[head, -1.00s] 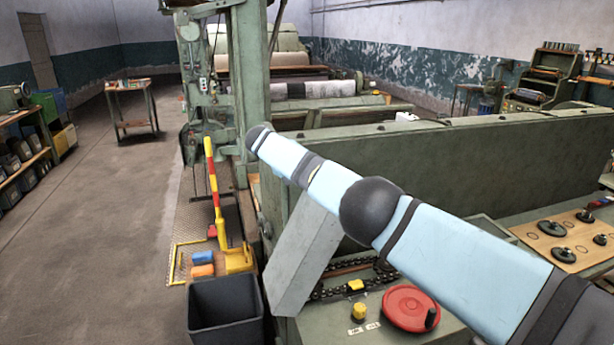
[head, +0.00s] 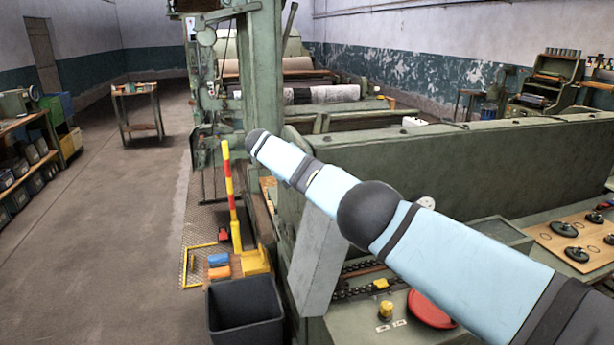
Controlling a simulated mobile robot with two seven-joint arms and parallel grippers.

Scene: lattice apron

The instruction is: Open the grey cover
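The grey cover (head: 317,262) is a long, light grey box-shaped piece. It stands steeply at the left end of the green machine, beside a dark chain (head: 357,291) that lies exposed to its right. My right arm comes in from the lower right and crosses in front of the cover's upper end. The arm's far visible end is a dark rounded joint above and left of the cover. No gripper fingers show, so I cannot tell whether the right gripper touches the cover. My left arm and gripper are out of view.
A red handwheel (head: 430,309) and a yellow knob (head: 386,309) sit right of the cover. A dark bin (head: 245,312) stands below left, near a yellow-and-red lever (head: 230,190). A wooden board (head: 575,243) holds black discs. The floor at left is open.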

